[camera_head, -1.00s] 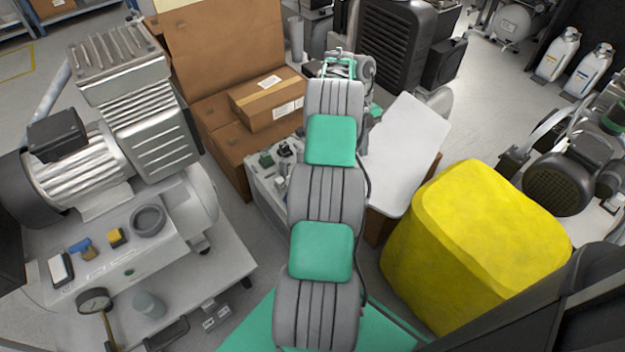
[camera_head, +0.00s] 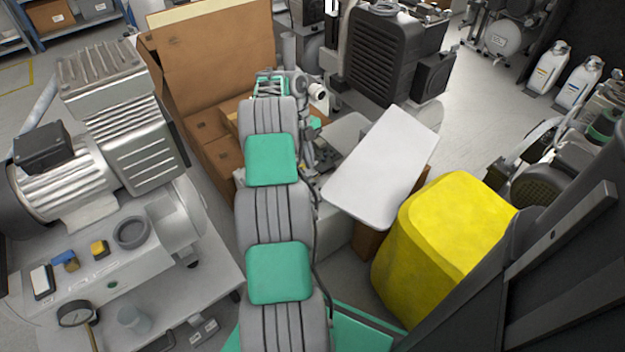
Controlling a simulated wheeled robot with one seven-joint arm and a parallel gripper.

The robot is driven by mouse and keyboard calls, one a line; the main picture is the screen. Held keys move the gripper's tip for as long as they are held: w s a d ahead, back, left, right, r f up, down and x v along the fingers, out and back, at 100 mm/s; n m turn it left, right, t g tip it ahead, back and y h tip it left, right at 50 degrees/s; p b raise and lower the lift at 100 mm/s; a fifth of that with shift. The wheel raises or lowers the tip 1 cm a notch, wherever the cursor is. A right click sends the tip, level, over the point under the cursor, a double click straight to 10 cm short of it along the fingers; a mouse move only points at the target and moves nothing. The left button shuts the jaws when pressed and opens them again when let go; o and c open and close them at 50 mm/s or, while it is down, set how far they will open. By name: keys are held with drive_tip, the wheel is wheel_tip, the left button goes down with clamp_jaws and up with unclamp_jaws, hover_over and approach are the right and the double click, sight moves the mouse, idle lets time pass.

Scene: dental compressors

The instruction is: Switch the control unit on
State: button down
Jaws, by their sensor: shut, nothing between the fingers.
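No part is marked as the control unit, so I cannot tell for certain which it is. A grey box with small switch-like parts, seen behind my arm a second ago, is now mostly covered by the arm. A pale grey side face (camera_head: 335,236) shows right of the arm; I cannot tell if it belongs to that box. My arm runs away from me up the middle, with wrist parts beyond its far end. My gripper's fingers cannot be made out; the arm hides that area.
A compressor (camera_head: 125,135) stands at the left; its bench (camera_head: 185,290) carries small blue and yellow parts and a gauge (camera_head: 77,313). Cardboard boxes (camera_head: 210,50) stand behind my arm. A tilted white board (camera_head: 383,168) and a yellow block (camera_head: 440,245) stand to the right.

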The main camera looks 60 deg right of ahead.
sight(313, 196)
drive_tip(key=b+x, duration=0.1)
drive_tip(key=x, duration=0.3)
drive_tip(key=b+x, duration=0.2)
drive_tip(key=x, duration=0.2)
drive_tip(key=b+x, duration=0.2)
drive_tip(key=x, duration=0.3)
drive_tip(key=shift+w+d+f, duration=0.2)
drive_tip(key=shift+w+f, duration=0.05)
drive_tip(key=shift+w, duration=0.05)
drive_tip(key=shift+f+b, duration=0.1)
drive_tip(key=shift+b, duration=0.2)
drive_tip(key=shift+s+a+f+b, duration=0.1)
drive_tip(key=shift+s+f+b, duration=0.05)
drive_tip(key=shift+f+b, duration=0.4)
drive_tip(key=shift+r+p, duration=0.3)
drive_tip(key=shift+r, duration=0.15)
drive_tip(key=shift+w+d+b, duration=0.35)
drive_tip(key=shift+w, duration=0.4)
